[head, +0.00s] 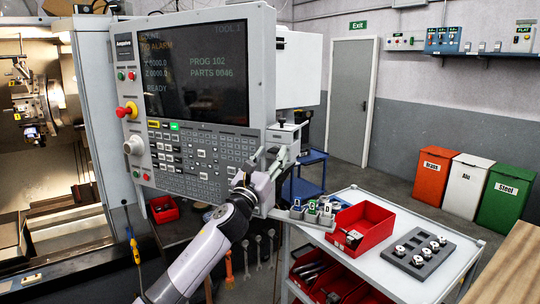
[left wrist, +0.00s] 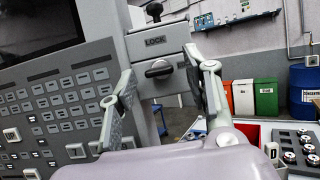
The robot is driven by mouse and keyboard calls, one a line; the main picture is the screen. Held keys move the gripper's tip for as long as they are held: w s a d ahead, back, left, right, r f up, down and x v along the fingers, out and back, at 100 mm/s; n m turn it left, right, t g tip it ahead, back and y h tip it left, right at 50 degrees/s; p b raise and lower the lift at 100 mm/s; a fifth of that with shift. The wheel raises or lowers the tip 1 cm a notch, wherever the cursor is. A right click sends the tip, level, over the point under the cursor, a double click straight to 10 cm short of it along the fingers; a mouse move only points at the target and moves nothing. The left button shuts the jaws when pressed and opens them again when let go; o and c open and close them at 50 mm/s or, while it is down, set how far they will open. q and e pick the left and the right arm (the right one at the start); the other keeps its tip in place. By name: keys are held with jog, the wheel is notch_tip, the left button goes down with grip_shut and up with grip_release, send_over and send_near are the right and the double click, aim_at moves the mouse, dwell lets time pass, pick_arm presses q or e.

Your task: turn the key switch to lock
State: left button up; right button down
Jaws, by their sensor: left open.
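The key switch, a black knob (left wrist: 158,70) on a grey box, shows in the left wrist view just below a LOCK label (left wrist: 155,41). Its handle lies roughly level in that picture. A second dark knob (left wrist: 153,10) sits above the label. In the head view the switch box (head: 284,133) is at the right side of the control panel, partly hidden by my gripper. My left gripper (head: 279,156) is open in front of it. In the left wrist view its fingers (left wrist: 158,64) stand either side of the lower knob; contact is not visible.
The control panel (head: 205,175) with its keys and red stop button (head: 127,110) is close on the left. A grey trolley (head: 405,285) with a red bin (head: 364,226) and a tray of parts (head: 419,254) stands below right. Coloured waste bins (head: 468,186) stand farther back.

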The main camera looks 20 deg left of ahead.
pick_arm(q)
grip_shut()
dwell(0.7)
